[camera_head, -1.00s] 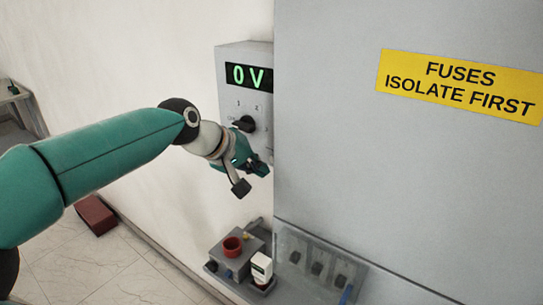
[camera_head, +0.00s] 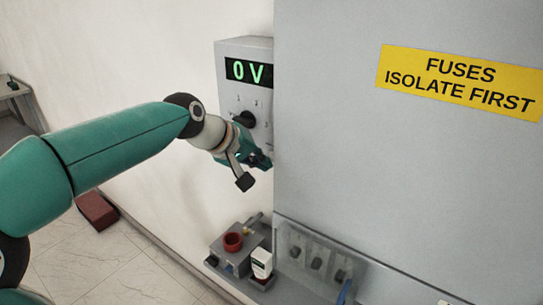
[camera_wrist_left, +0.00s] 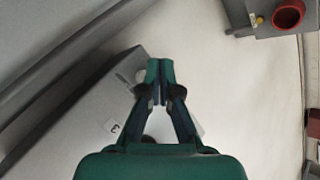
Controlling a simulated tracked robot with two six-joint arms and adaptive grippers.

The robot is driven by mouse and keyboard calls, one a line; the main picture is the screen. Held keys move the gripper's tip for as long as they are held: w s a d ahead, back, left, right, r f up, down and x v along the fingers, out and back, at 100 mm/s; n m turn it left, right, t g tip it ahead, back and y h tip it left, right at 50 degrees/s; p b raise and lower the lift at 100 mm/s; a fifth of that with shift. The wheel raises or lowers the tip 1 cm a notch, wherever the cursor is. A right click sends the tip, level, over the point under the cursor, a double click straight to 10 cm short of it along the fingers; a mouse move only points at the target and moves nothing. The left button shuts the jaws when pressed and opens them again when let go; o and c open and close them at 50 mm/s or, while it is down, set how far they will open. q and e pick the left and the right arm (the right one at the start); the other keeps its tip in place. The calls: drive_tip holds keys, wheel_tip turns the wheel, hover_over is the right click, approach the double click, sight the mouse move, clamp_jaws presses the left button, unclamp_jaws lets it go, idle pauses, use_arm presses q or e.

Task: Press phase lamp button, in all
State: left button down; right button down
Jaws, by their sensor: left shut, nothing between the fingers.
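A grey wall box (camera_head: 238,48) carries a green "0 V" display (camera_head: 248,72) and a black rotary knob (camera_head: 245,119) with number marks around it. My left gripper (camera_head: 262,161) is just below the knob, in front of the lower part of the box, beside the large cabinet's edge. In the left wrist view its fingers (camera_wrist_left: 160,72) are shut together with nothing between them. The grey box (camera_wrist_left: 85,115) lies behind and left of them there, with a "3" mark showing. I cannot make out a phase lamp button; the gripper covers part of the box. My right gripper is not in view.
A large grey cabinet (camera_head: 400,180) with a yellow fuse warning sign (camera_head: 460,83) fills the right side. Below stand a small grey unit with a red cup (camera_head: 233,241) and a clear-covered switch panel (camera_head: 315,258). The white wall at left is bare.

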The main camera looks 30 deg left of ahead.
use_arm(q)
drive_tip(key=shift+w, duration=0.15)
idle(0.5)
drive_tip(key=shift+w, duration=0.25)
drive_tip(key=shift+w+d, duration=0.1)
drive_tip(key=shift+w, duration=0.3)
idle(0.6)
drive_tip(key=shift+s, duration=0.1)
drive_tip(key=shift+s+r+b, duration=0.1)
drive_tip(key=shift+s+b, duration=0.3)
drive_tip(key=shift+s, duration=0.35)
drive_tip(key=shift+s+a+b, duration=0.15)
drive_tip(key=shift+s+b, duration=0.4)
drive_tip(key=shift+s, duration=0.7)
drive_tip(key=shift+s+a+b, duration=0.15)
drive_tip(key=shift+s+b, duration=0.4)
drive_tip(key=shift+s, duration=0.7)
